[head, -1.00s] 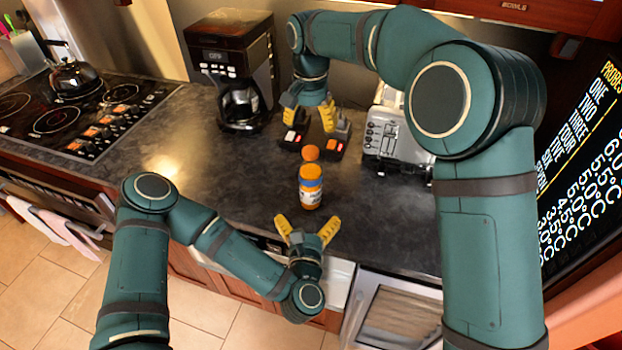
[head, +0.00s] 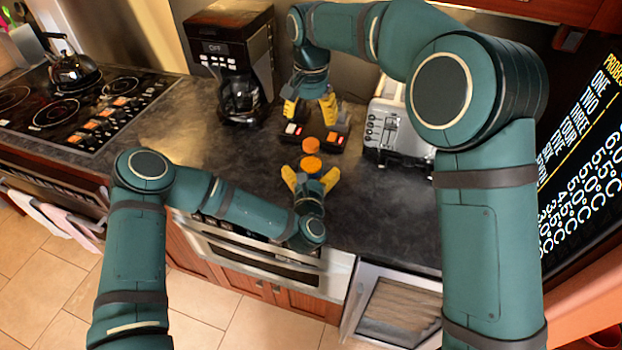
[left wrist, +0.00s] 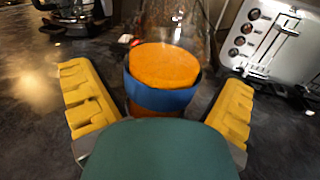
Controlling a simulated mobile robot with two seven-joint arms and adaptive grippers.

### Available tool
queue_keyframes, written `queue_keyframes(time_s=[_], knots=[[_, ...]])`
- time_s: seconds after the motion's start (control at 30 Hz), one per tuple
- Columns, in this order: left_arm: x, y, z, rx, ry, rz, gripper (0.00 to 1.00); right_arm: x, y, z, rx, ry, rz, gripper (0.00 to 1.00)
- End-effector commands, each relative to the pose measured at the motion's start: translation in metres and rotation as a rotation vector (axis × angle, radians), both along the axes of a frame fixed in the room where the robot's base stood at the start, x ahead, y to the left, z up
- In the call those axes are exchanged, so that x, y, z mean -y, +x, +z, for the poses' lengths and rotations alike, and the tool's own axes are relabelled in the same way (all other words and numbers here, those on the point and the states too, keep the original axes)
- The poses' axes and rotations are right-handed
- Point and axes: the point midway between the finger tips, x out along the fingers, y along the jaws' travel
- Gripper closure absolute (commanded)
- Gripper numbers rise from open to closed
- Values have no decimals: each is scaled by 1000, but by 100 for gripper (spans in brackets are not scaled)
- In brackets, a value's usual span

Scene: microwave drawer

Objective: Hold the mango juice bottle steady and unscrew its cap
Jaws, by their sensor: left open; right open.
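The bottle (head: 311,164) stands on the dark counter with an orange top, and its lower body is hidden by my left gripper in the head view. In the left wrist view the bottle's orange top and blue band (left wrist: 163,95) show close up. My left gripper (head: 310,181) is open, with a yellow finger on each side of the bottle and visible gaps in the left wrist view. My right gripper (head: 310,106) is open and empty, pointing down behind the bottle. A second round orange thing (head: 310,145) shows just behind the bottle; I cannot tell what it is.
A silver toaster (head: 388,135) stands right of the bottle. A coffee maker (head: 232,65) stands back left, with a stove (head: 85,105) farther left. Dark blocks with red and white marks (head: 335,140) lie below my right gripper. Counter left of the bottle is clear.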

Motion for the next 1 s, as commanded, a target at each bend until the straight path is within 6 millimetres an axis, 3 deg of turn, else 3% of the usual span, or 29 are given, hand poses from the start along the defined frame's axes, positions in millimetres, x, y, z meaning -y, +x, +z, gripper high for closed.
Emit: queue_keyframes(time_s=[0.2,0.27,0.43,0.53,0.57,0.77,1.0], knots=[[0,0,0,0,0,0,1,0,0,0,0,0,0,35],[0,0,0,0,0,0,19,0,0,0,0,0,0,35],[0,0,0,0,0,0,78,0,0,0,0,0,0,35],[0,0,0,0,0,0,83,0,0,0,0,0,0,35],[0,0,0,0,0,0,100,0,0,0,0,0,0,35],[0,0,0,0,0,0,100,0,0,0,0,-1,-74,35],[0,0,0,0,0,-1,100,-1,-1,-2,-3,-4,-448,35]])
